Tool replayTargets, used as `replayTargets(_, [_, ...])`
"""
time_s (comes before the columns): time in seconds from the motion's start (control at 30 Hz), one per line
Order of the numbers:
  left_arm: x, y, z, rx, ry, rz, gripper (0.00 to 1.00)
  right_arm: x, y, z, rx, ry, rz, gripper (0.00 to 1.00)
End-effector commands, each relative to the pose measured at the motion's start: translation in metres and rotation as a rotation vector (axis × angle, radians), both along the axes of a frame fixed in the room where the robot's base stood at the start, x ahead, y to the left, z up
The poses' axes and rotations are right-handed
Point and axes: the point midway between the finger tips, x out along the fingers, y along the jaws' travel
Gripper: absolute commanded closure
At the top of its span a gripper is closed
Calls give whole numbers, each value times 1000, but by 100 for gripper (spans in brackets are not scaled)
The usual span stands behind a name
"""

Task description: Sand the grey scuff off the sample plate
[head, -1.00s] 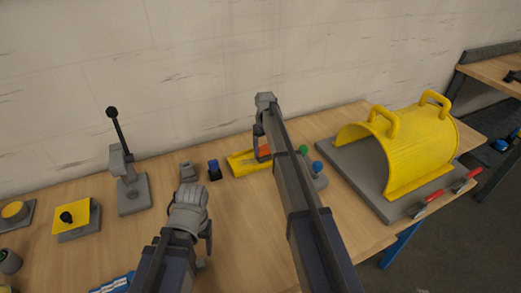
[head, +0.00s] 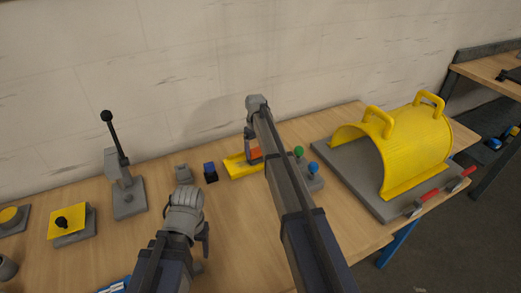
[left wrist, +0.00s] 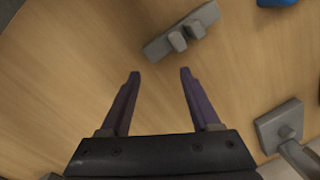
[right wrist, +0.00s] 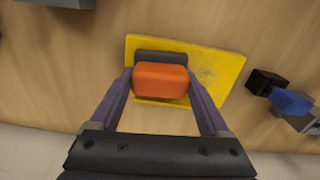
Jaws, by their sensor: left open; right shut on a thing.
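The yellow sample plate (head: 236,170) lies flat on the bench in the head view, and also shows in the right wrist view (right wrist: 225,73). A faint grey, mottled patch (right wrist: 204,66) is visible on it beside the block. My right gripper (right wrist: 159,78) is shut on an orange block with a dark grey part (right wrist: 160,82), one finger on each side. The block is over the plate and hides part of it; I cannot tell whether it touches. It also shows in the head view (head: 255,154). My left gripper (left wrist: 160,75) is open and empty above the bench.
A small grey holder (left wrist: 182,34) lies ahead of the left fingers. A blue-topped black block (head: 210,172) stands left of the plate, and a base with green and blue knobs (head: 312,172) right of it. A yellow guard (head: 395,150) and a lever press (head: 124,182) stand further out.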

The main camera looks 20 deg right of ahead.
Motion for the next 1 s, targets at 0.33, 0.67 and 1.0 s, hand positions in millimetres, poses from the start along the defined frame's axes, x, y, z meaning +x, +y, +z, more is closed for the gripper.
replayTargets(0.33, [0,0,0,0,0,0,37,-1,8,0,0,0,1,72])
replayTargets(0.67, [0,0,-3,0,0,0,37,-6,33,-3,0,0,1,72])
replayTargets(1.0, [0,0,-3,0,0,0,37,-7,40,-3,1,0,2,72])
